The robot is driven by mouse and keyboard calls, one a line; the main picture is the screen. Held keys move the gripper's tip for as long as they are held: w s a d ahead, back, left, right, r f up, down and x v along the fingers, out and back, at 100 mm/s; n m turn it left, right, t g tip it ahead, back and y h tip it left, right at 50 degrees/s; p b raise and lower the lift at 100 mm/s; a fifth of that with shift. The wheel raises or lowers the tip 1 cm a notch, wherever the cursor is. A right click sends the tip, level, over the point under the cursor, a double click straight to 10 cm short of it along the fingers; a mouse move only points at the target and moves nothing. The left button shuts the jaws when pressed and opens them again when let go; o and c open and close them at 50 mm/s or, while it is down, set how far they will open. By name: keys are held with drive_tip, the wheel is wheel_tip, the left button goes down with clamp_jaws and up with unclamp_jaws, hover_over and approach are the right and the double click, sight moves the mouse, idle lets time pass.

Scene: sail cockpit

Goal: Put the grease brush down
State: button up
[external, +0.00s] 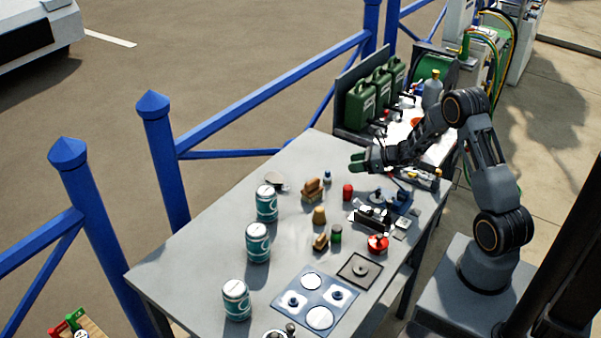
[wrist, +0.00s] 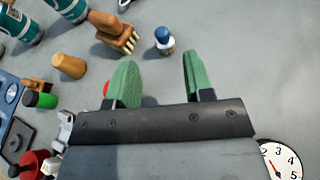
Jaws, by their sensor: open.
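A wooden brush with pale bristles (external: 313,190) lies on the grey table, left of and below my gripper in the external view. It also shows in the wrist view (wrist: 115,32), beyond my left finger and apart from it. I cannot tell for certain that it is the grease brush; a smaller wooden piece (external: 320,242) lies nearer the table's middle. My gripper (external: 359,161) is above the table's far part. Its two green fingers (wrist: 157,78) are spread, with only bare grey table seen between them.
A small blue-and-white bottle (wrist: 165,40) stands just beyond the fingers. Several teal cans (external: 258,243) line the left side. Green jerrycans (external: 360,103) stand behind.

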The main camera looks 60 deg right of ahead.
drive_tip(key=s+a+r+n+g+y, duration=0.1)
drive_tip(key=s+a+r+n+g, duration=0.3)
drive_tip(key=s+a+r+n, duration=0.4)
drive_tip(key=s+a+r+n+g+y, duration=0.1)
drive_tip(key=s+a+r+n+g, duration=0.35)
drive_tip(key=a+n, duration=0.55)
drive_tip(key=s+r+n+h, duration=0.2)
drive_tip(key=s+n+h, duration=0.1)
drive_tip(key=s+n, duration=0.4)
drive_tip(key=s+r+n+h, duration=0.3)
drive_tip(key=s+n+h, duration=0.1)
drive_tip(key=s+n, duration=0.3)
drive_tip(key=shift+r+h, duration=0.3)
drive_tip(key=shift+r, duration=0.05)
drive_tip(key=shift+a+t, duration=0.1)
drive_tip(key=shift+t, duration=0.15)
idle(4.2)
